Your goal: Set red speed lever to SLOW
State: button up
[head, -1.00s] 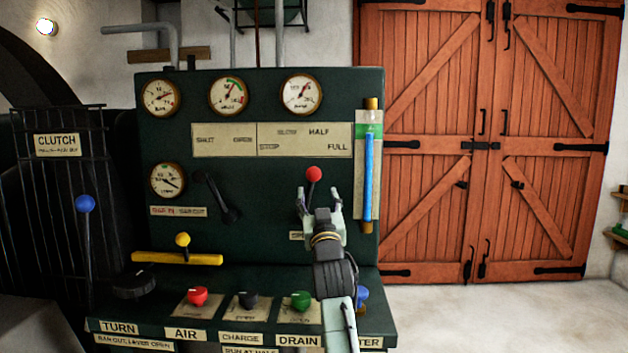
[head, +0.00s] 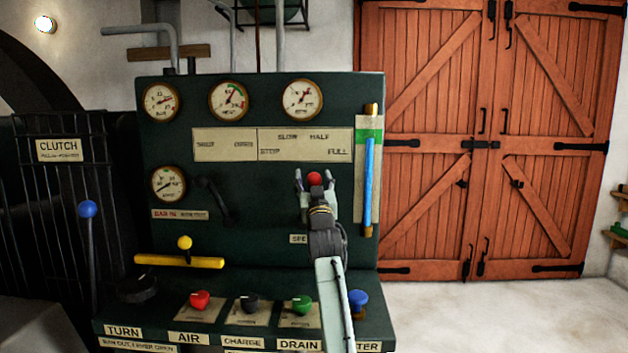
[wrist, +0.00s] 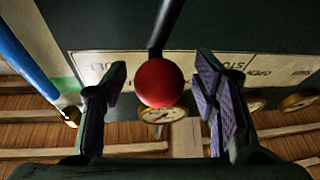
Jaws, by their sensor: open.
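The red speed lever shows in the head view as a red ball knob (head: 315,179) in front of the dark green panel. My gripper (head: 315,181) is at the knob, with a finger on each side of it. In the wrist view the red knob (wrist: 160,83) and its dark shaft lie between the open fingers of my gripper (wrist: 163,90), with a gap on both sides. The scale plate (head: 270,152) above carries STOP, SLOW, HALF and FULL. Most of the lever's shaft is hidden behind my gripper in the head view.
A blue glass tube (head: 368,185) stands close to the right of the knob. A black lever (head: 215,200) is to its left. A yellow bar handle (head: 180,261) and several coloured knobs are lower down. A blue clutch lever (head: 88,210) stands far left.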

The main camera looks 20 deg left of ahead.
grip_shut()
dwell(0.6)
